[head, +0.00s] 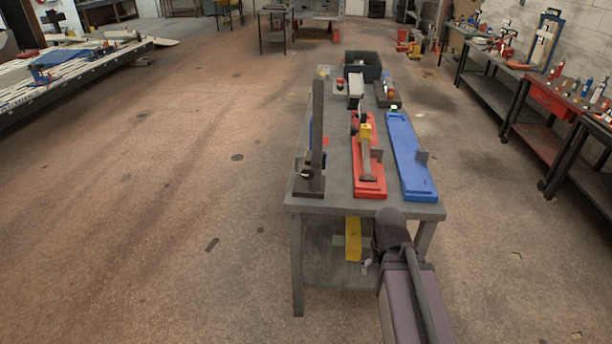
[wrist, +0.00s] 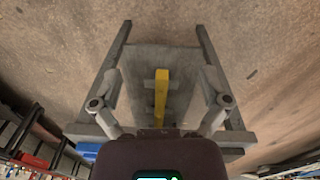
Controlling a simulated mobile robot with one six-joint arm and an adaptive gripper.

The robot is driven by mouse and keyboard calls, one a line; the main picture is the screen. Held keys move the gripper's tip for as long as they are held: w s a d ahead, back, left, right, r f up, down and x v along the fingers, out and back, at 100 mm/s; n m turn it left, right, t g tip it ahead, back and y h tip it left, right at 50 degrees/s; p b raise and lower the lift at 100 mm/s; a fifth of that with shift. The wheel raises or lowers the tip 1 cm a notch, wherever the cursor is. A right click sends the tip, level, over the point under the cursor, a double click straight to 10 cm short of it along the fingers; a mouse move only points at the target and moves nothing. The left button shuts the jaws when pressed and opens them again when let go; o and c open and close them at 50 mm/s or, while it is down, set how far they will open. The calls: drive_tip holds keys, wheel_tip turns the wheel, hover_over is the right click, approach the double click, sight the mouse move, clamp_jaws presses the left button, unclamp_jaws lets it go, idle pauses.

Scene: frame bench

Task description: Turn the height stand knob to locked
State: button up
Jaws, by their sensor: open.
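The height stand (head: 317,135) is a dark upright post on a flat base at the near left corner of the grey bench (head: 335,205) in the head view. A small dark and pale round part (head: 306,174) sits low on its left side; it looks like the knob, but its setting is too small to read. My gripper (wrist: 161,102) is open and empty in the wrist view, its two fingers wide apart. It is at the bench's near end, below the top and apart from the stand. The stand and knob cannot be made out in the wrist view.
A red fixture (head: 369,185) with a yellow-topped clamp and a blue fixture (head: 408,155) lie right of the stand. A black bin (head: 362,66) stands at the far end. The floor to the left is clear.

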drive_tip(key=w+a+n+t+h+b, duration=0.2)
drive_tip(key=w+n+t+h+b, duration=0.5)
drive_tip(key=w+n, duration=0.6)
drive_tip(key=w+a+r+n+t+y+b, duration=0.2)
drive_tip(key=a+n+t, duration=0.3)
drive_tip(key=a+n, duration=0.4)
drive_tip(key=w+a+r+n+t+y+b, duration=0.2)
drive_tip(key=w+a+r+n+t+y, duration=0.2)
drive_tip(key=a+n, duration=0.6)
drive_tip(key=shift+w+a+r+n+t+b, duration=0.35)
drive_tip(key=shift+w+t, duration=0.2)
drive_tip(key=shift+t, duration=0.35)
drive_tip(key=shift+w, duration=0.1)
